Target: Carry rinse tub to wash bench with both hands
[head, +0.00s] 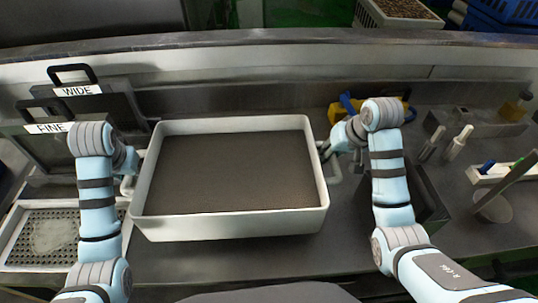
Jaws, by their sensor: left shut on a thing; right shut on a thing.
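The rinse tub (230,225) is a white rectangular tub with a dark brown, flat surface inside. It is in the middle of the head view, over the grey metal bench (260,262). Whether it touches the bench or hangs just above it, I cannot tell. My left gripper (130,178) is shut on the tub's left handle. My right gripper (328,152) is shut on the tub's right handle. The fingertips of both grippers are partly hidden by my arms and the handles. The tub looks about level.
Dark panels labelled WIDE (78,90) and FINE (48,128) stand at the left. A perforated tray (50,235) lies front left. A yellow and blue item (345,108) is behind my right gripper.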

